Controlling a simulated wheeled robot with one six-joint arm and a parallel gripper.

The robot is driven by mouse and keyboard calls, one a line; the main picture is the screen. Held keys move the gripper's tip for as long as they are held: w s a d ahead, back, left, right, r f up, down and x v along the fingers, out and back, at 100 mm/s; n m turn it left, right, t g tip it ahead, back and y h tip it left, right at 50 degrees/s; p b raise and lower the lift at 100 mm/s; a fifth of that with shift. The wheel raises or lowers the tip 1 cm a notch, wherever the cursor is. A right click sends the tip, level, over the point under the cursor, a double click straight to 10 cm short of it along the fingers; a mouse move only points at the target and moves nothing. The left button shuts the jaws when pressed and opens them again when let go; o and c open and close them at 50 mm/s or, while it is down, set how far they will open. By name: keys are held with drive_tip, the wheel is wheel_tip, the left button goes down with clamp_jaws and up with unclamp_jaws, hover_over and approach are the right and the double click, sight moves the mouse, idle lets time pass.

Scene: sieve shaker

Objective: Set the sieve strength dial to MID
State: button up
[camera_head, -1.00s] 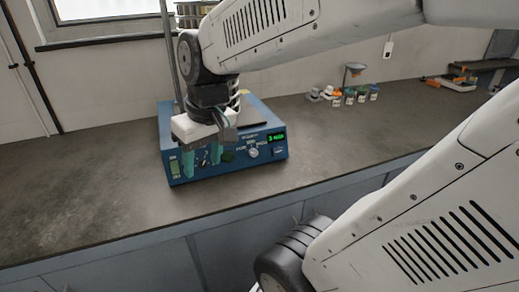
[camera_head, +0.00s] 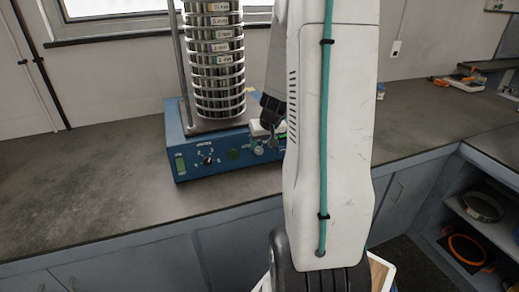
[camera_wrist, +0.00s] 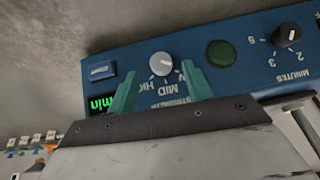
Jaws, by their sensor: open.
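The blue sieve shaker (camera_head: 222,173) sits on the bench with its control panel facing front. The pale round strength dial (camera_wrist: 161,64) shows in the wrist view, upside down, with MID and HIGH lettering around it. It also shows in the head view (camera_head: 258,150). I cannot tell surely which mark its pointer is on. My gripper (camera_wrist: 159,74) is open. Its two green fingers point at the panel, one on each side of the dial, with nothing held. Whether they touch the dial is unclear. In the head view my arm hides the panel's right end.
A tall stack of metal sieves (camera_head: 216,62) stands on the shaker beside a metal rod. A dark round button (camera_wrist: 221,53) and the black minutes knob (camera_wrist: 289,37) are along the panel. A blue switch (camera_wrist: 103,70) is at the other side. The bench left of the shaker is clear.

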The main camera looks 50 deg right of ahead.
sight(260, 150)
drive_tip(key=shift+x, duration=1.85)
drive_tip(key=c, duration=1)
drive_tip(key=shift+o, duration=0.2)
drive_tip(key=m+t+y, duration=0.2)
drive_tip(key=m+y, duration=0.1)
drive_tip(key=shift+s+d+f+t, duration=0.1)
drive_tip(key=shift+s+d+t, duration=0.15)
drive_tip(key=shift+t, duration=0.15)
drive_tip(key=m+t+y, duration=0.1)
drive_tip(key=m+t, duration=0.1)
drive_tip(key=m+t+y, duration=0.1)
drive_tip(key=shift+s+f+m+t+y, duration=0.1)
drive_tip(key=shift+f+m+t+y, duration=0.1)
drive_tip(key=shift+m+t+y, duration=0.15)
